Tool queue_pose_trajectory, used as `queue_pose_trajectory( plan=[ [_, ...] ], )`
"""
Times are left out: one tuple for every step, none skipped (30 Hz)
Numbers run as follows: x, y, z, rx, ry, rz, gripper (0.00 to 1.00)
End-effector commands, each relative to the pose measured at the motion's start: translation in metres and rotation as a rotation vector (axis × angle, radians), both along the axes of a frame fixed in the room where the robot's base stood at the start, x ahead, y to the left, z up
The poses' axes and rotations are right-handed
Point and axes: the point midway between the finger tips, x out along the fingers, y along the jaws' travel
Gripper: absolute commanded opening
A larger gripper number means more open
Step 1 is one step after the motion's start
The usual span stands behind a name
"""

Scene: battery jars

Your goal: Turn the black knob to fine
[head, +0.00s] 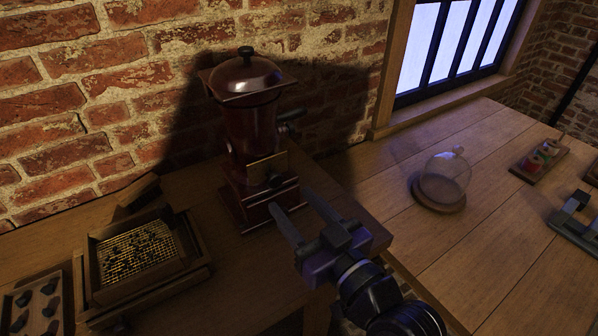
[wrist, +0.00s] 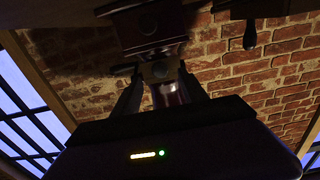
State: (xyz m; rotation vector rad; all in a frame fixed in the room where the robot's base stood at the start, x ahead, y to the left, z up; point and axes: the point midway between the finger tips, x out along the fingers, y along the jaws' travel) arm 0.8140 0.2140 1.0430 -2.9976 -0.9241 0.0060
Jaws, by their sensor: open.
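A dark red mill (head: 250,125) with a domed lid stands against the brick wall. A brass plate (head: 265,167) is on its front, with a small black knob (head: 275,181) near the plate's lower right. My gripper (head: 289,198) is open in front of the mill, its fingers pointing at the front. In the wrist view the mill appears upside down, and a dark round knob (wrist: 160,70) lies between my fingers (wrist: 158,85). I see nothing held. Any marking such as "fine" is too dark and small to read. Whether a finger touches the mill, I cannot tell.
A wooden box with a mesh sieve (head: 138,255) and a tray of dark pieces (head: 38,303) lie at the left. A glass dome on a wooden base (head: 445,182) stands on the right bench. A small rack (head: 540,158) is farther right. The right bench is mostly clear.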

Motion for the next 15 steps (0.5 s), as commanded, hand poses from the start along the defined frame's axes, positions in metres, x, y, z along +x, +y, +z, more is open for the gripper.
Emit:
queue_pose_trajectory(
  plan=[
    [0.003, 0.002, 0.001, -0.005, -0.003, 0.000, 0.51],
    [0.005, 0.003, 0.002, -0.006, -0.005, 0.000, 0.51],
    [0.008, 0.005, 0.002, -0.006, -0.005, 0.000, 0.51],
    [0.011, 0.007, 0.002, -0.007, -0.005, -0.001, 0.51],
    [0.015, 0.010, 0.002, -0.006, -0.005, -0.001, 0.51],
    [0.020, 0.013, 0.003, -0.006, -0.005, -0.001, 0.51],
    [0.024, 0.016, 0.003, -0.006, -0.005, -0.001, 0.51],
    [0.029, 0.019, 0.003, -0.005, -0.006, -0.001, 0.51],
    [0.034, 0.022, 0.003, -0.006, -0.005, -0.001, 0.51],
    [0.038, 0.025, 0.002, -0.007, -0.005, -0.001, 0.51],
    [0.041, 0.027, 0.003, -0.005, -0.006, -0.002, 0.51],
    [0.046, 0.030, 0.003, -0.005, -0.005, -0.002, 0.51],
    [0.049, 0.032, 0.002, -0.005, -0.005, -0.002, 0.51],
    [0.052, 0.034, 0.002, -0.005, -0.005, -0.002, 0.51],
    [0.055, 0.037, 0.002, -0.005, -0.006, -0.002, 0.51]
  ],
)
